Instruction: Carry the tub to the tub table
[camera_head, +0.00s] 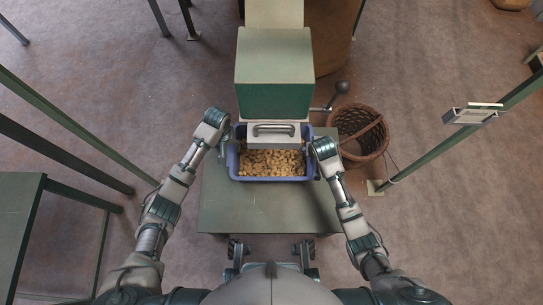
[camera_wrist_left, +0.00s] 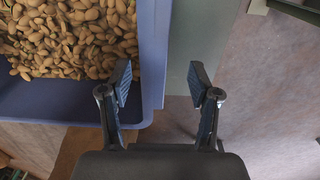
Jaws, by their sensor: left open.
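The blue tub (camera_head: 271,179) holds brown nuts and stands on a grey-green table (camera_head: 240,215), its far end below a green hopper (camera_head: 274,85). It also shows in the left wrist view (camera_wrist_left: 152,45). My left gripper (camera_head: 229,134) is at the tub's left side; in the wrist view its jaws (camera_wrist_left: 160,80) are apart, with the tub's rim passing between them in the picture. I cannot tell whether they touch it. My right gripper (camera_head: 318,152) is at the tub's right side, its fingers largely hidden by the wrist. I cannot tell which table is the tub table.
A wicker basket (camera_head: 360,133) stands on the floor right of the hopper. Another green table (camera_head: 20,213) is at the left edge. Open brown floor lies on both sides.

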